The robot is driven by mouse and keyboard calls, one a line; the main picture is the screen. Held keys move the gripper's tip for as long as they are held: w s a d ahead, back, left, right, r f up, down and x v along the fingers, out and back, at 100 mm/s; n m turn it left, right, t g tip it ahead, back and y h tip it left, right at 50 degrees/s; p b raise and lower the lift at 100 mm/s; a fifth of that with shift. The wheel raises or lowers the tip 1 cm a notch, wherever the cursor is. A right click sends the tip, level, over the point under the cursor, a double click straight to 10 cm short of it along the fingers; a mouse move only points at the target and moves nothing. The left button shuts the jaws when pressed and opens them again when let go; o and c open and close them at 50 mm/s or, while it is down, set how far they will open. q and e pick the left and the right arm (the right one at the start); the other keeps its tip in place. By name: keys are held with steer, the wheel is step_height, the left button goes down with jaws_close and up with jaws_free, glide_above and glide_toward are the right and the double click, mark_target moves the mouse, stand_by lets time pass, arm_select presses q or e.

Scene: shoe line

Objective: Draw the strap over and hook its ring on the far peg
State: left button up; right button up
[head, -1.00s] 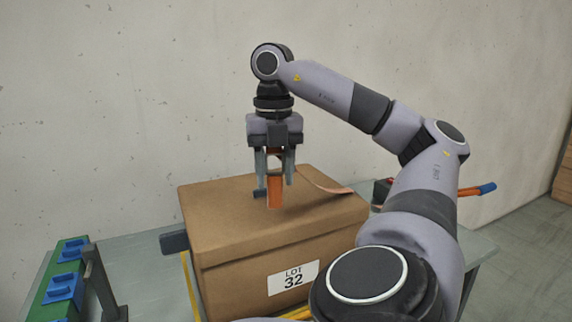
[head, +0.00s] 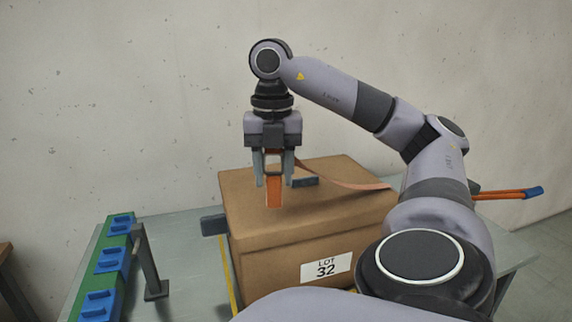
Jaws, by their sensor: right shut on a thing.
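My right gripper (head: 273,182) points down above the lid of a brown cardboard box (head: 320,222) labelled LOT 32. It is shut on an orange tab (head: 274,193) at the end of the strap. The thin orange-brown strap (head: 345,183) runs from the gripper across above the lid to the box's right side, where my arm hides its far end. I cannot make out the ring. A dark block (head: 213,225) stands out at the box's left side; it may be the far peg. My left gripper is not in view.
A dark bar (head: 306,181) shows at the lid, behind the tab. A green rack (head: 108,260) with blue holders and a dark post (head: 149,262) stand at the left. An orange handle with a blue tip (head: 510,194) sticks out at the right. The bench (head: 180,228) is clear between post and box.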

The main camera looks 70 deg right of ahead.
mark_target(137, 243)
steer(key=shift+w+a+p, duration=2.3)
steer(key=shift+w+a, duration=7.6)
steer(key=shift+w, duration=0.15)
steer(key=shift+f+b, duration=4.45)
steer(key=shift+f, duration=4.75)
steer(key=shift+w+d+f, duration=0.15)
steer(key=shift+w+d, duration=0.95)
steer(key=shift+d, duration=0.15)
steer(key=shift+w+d+f, duration=0.1)
steer(key=shift+w+d, duration=1)
steer(key=shift+d, duration=0.15)
steer(key=shift+w+d+p, duration=0.55)
steer(key=shift+w+d, duration=0.55)
steer(key=shift+d, duration=0.15)
steer(key=shift+w+d+f, duration=0.35)
steer(key=shift+d+f, duration=0.1)
steer(key=shift+w+d+f, duration=0.1)
steer(key=shift+f, duration=0.05)
